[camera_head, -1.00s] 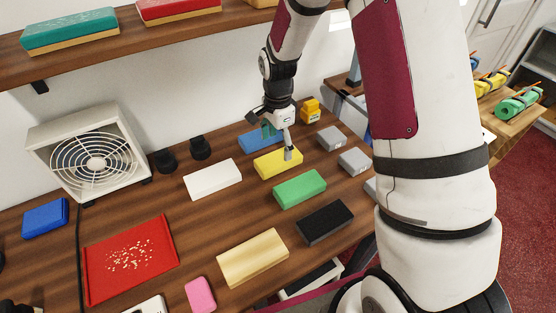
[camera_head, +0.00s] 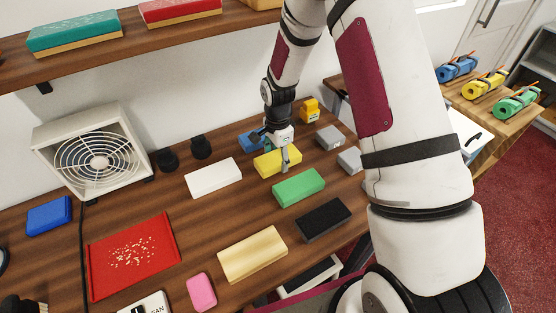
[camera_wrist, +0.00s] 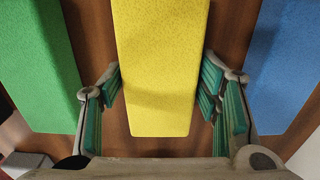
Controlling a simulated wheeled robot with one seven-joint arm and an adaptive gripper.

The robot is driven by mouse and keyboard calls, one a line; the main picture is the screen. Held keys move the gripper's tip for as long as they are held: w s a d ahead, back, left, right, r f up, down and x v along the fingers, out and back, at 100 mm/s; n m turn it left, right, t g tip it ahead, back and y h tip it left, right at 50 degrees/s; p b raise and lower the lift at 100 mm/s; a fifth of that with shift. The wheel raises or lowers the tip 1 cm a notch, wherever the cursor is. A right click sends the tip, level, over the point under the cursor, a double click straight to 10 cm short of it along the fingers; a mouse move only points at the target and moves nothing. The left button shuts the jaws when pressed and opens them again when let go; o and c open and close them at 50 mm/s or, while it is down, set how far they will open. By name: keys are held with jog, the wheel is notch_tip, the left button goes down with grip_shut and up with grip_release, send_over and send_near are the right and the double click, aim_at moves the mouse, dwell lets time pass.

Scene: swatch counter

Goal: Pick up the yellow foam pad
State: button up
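The yellow foam pad (camera_head: 270,164) lies on the wooden counter between the blue pad (camera_head: 250,141) and the green pad (camera_head: 298,187). My gripper (camera_head: 279,158) is over the yellow pad in the head view. In the wrist view the yellow pad (camera_wrist: 160,70) runs between the two teal-lined fingers of my gripper (camera_wrist: 160,97). The fingers are spread, one on each side of the pad, with a gap to it on both sides. The wrist view also shows the green pad (camera_wrist: 35,70) at the left and the blue pad (camera_wrist: 287,75) at the right.
A white pad (camera_head: 213,177), a black pad (camera_head: 323,221) and a cream pad (camera_head: 252,254) lie around on the counter. Grey blocks (camera_head: 328,138) stand to the right. A red tray (camera_head: 160,248) and a fan (camera_head: 70,172) are at the left. A shelf (camera_head: 180,28) runs above.

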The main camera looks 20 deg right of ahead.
jog(key=shift+c, duration=1.3)
